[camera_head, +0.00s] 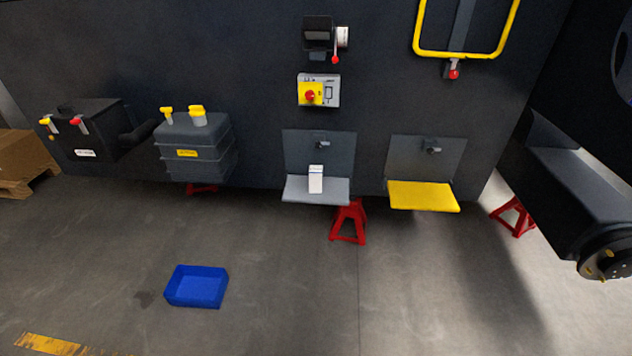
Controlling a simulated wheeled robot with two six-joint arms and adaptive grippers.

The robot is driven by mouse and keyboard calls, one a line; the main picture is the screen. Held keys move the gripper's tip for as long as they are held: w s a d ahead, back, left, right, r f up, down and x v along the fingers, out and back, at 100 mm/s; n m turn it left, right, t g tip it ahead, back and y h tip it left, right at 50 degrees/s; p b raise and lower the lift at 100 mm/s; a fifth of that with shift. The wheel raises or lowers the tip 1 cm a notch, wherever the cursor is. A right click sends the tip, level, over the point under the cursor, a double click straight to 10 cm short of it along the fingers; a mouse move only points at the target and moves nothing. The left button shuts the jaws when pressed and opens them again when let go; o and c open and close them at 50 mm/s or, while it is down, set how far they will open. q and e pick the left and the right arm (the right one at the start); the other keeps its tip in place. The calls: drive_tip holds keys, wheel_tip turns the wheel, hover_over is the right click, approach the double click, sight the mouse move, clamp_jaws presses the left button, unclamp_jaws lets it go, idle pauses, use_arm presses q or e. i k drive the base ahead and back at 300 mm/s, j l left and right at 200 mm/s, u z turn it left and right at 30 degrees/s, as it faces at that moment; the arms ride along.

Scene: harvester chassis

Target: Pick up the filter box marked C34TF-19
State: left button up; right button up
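A small white box (316,179) with a thin blue band stands upright on a grey fold-down shelf (316,194) on the dark chassis wall, near the middle of the camera_head view. It is the only small box in view. Its marking is too small to read, so I cannot tell if it says C34TF-19. Neither of my grippers is in view, and nothing touches the box.
A yellow shelf (424,197) is empty, to the right of the grey one. Red stands (349,222) support the chassis. A blue bin (196,287) lies on the floor. A dark tank (196,146) is on the left. The floor in front of the shelves is clear.

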sight(315, 171)
drive_tip(key=i+j, duration=0.25)
drive_tip(key=i, duration=0.2)
drive_tip(key=i+j, duration=0.25)
drive_tip(key=i, duration=0.25)
drive_tip(key=i+j, duration=0.25)
drive_tip(key=i, duration=0.2)
